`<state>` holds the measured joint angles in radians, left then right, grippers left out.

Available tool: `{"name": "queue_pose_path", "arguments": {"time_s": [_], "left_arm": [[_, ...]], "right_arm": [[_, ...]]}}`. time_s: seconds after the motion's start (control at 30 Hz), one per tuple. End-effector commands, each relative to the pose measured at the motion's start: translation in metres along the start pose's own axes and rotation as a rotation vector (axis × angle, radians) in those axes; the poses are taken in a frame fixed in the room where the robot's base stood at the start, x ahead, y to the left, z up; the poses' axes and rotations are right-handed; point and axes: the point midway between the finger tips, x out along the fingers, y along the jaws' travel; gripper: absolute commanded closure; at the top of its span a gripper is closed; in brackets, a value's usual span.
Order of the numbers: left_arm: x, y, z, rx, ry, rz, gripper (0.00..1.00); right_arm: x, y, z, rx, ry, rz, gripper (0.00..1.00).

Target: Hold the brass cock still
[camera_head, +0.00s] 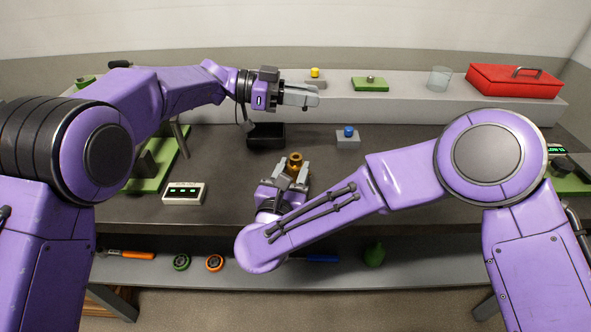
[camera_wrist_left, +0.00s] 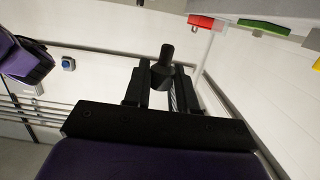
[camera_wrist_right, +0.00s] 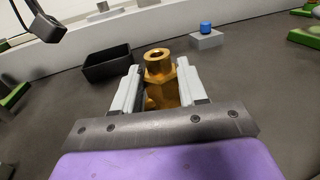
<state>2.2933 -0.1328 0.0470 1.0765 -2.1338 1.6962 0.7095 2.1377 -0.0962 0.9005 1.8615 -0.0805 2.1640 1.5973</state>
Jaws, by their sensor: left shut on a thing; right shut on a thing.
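The brass cock (camera_head: 294,161) stands upright over the dark worktop, its open round top facing up. My right gripper (camera_head: 291,172) is shut on it, with one finger on each side. The right wrist view shows the brass body (camera_wrist_right: 160,72) between the pale fingers; its lower part is hidden. My left gripper (camera_head: 302,97) is higher, above and behind the cock and apart from it. In the left wrist view it is shut on a small dark piece (camera_wrist_left: 163,70) with a narrow stem and wider middle. That piece is too dark to identify.
An open black tray (camera_head: 266,138) and a blue-knobbed block (camera_head: 348,137) stand behind the cock. The raised shelf (camera_head: 400,108) holds a yellow-topped block (camera_head: 315,75), a green plate (camera_head: 370,84), a clear cup (camera_head: 439,79) and a red case (camera_head: 514,80). A readout box (camera_head: 184,193) lies left.

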Motion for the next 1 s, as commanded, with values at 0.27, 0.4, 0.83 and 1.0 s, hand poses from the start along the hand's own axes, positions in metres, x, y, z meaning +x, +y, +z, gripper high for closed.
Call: {"name": "queue_pose_path", "arguments": {"time_s": [0.27, 0.4, 0.83, 1.0], "left_arm": [[0.000, -0.001, 0.000, -0.001, 0.001, 0.000, 1.00], [0.000, -0.001, -0.001, -0.001, 0.001, 0.000, 1.00], [0.001, -0.001, 0.003, -0.001, 0.001, 0.000, 1.00], [0.001, -0.001, 0.006, -0.001, 0.001, 0.000, 1.00]], "right_arm": [[0.000, 0.000, 0.000, -0.001, 0.000, -0.001, 0.45], [0.000, 0.000, 0.000, -0.001, 0.000, 0.000, 0.28], [-0.015, 0.001, -0.001, -0.001, 0.000, 0.003, 0.28], [-0.036, 0.001, -0.001, 0.000, -0.001, 0.003, 0.28]]}}
